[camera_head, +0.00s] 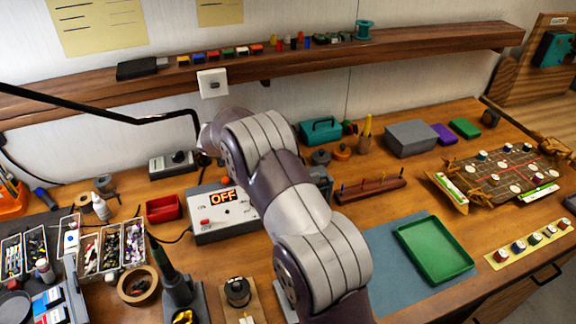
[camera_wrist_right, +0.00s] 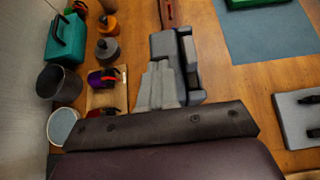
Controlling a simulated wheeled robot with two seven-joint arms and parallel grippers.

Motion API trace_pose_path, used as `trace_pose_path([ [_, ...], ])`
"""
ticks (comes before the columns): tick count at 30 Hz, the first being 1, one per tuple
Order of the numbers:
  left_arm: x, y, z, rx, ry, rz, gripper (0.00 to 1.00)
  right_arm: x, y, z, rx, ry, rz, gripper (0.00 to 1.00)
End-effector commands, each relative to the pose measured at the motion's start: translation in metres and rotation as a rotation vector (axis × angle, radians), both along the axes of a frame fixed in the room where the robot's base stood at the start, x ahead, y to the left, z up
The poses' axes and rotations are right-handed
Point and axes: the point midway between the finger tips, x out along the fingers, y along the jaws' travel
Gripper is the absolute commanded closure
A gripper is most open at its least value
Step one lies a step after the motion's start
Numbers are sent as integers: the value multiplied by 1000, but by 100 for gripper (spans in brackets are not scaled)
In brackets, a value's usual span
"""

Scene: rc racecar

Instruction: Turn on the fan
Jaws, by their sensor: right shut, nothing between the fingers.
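A white control box (camera_head: 222,212) with a lit display reading OFF stands on the bench left of my right arm. It has a red switch (camera_head: 205,222) and small controls on its front, and my arm covers its right side. A white wall plate with a dark switch (camera_head: 212,83) sits above. I cannot pick out a fan for certain. My right arm rises over the bench centre toward the wall; its gripper is hidden in the head view. In the right wrist view the grey fingers of my right gripper (camera_wrist_right: 158,68) are together and empty, above the bench. My left gripper is not in view.
A red bin (camera_head: 164,209) and a dark adjuster box (camera_head: 171,164) stand left of the control box. A teal toolbox (camera_head: 321,131) is by the wall. A green tray (camera_head: 434,250) lies on a blue mat (camera_head: 385,262). A shelf (camera_head: 300,62) runs above.

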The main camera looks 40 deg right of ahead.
Motion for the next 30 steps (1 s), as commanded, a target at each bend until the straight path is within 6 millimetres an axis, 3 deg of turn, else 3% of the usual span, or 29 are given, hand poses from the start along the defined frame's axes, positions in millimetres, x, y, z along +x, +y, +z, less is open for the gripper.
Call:
trace_pose_path([
  [7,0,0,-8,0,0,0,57,-3,-8,5,138,-47,-3,100],
  [20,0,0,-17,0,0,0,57,-8,-25,15,191,-64,-2,100],
  [30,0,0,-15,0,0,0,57,-8,-24,17,204,-65,0,100],
])
